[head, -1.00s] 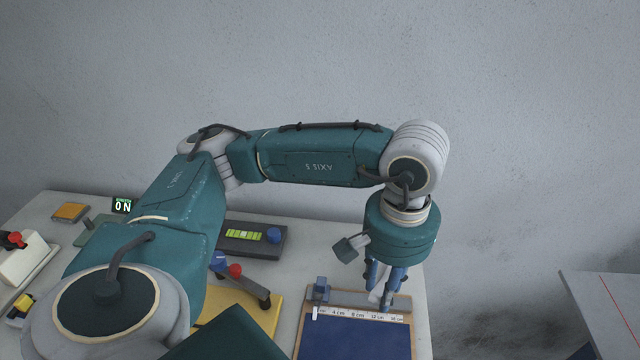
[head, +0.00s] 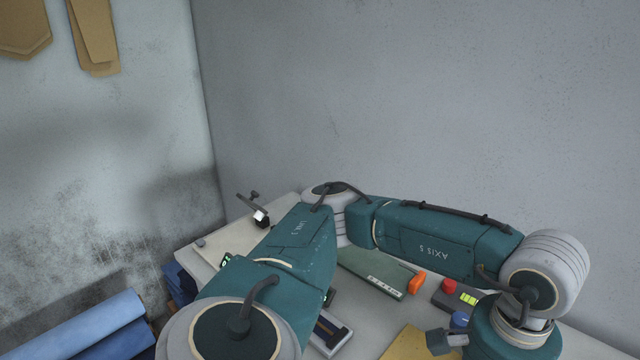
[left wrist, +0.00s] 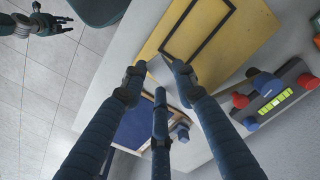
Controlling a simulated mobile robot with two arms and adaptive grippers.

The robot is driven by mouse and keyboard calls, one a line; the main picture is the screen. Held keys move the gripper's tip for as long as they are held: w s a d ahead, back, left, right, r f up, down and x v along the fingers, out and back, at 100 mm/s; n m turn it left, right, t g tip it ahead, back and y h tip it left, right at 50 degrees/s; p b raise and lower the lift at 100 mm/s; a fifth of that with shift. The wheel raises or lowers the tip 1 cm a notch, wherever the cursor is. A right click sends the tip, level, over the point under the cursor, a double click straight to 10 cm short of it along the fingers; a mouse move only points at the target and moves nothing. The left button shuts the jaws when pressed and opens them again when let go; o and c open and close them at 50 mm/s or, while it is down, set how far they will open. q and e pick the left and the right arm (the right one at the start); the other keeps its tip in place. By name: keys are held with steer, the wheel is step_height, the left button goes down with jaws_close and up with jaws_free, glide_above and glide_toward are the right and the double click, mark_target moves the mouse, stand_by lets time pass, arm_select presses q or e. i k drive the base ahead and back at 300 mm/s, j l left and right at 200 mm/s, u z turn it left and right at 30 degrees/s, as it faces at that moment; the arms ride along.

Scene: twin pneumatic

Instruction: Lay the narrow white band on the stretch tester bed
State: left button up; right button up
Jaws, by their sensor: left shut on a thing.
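My left gripper (left wrist: 158,88) is shut on a small pale piece (left wrist: 158,70) at its fingertips in the left wrist view. It looks like the narrow white band, mostly hidden by the fingers. My right gripper (left wrist: 40,22) shows over the floor in the left wrist view, fingers apart and empty.
A yellow board (left wrist: 215,65) with a black outline and a blue panel (left wrist: 137,128) lie below the left fingers. A device with red and blue knobs (left wrist: 273,98) stands beside them. Blue rolls (head: 85,330) lie at the left of the head view.

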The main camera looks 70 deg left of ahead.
mark_target(359, 256)
steer(key=u, duration=1.8)
steer(key=z, duration=1.25)
steer(key=j+z, duration=0.8)
steer(key=k+j+z, duration=0.15)
steer(key=z, duration=0.25)
steer(key=k+j, duration=0.15)
steer(key=j, duration=0.2)
steer(key=k+j+z, duration=0.1)
steer(key=j, duration=0.3)
steer(key=k+j, duration=0.2)
steer(key=j, duration=0.15)
steer(key=k+j+z, duration=0.1)
steer(key=j, duration=0.25)
steer(key=k, duration=0.05)
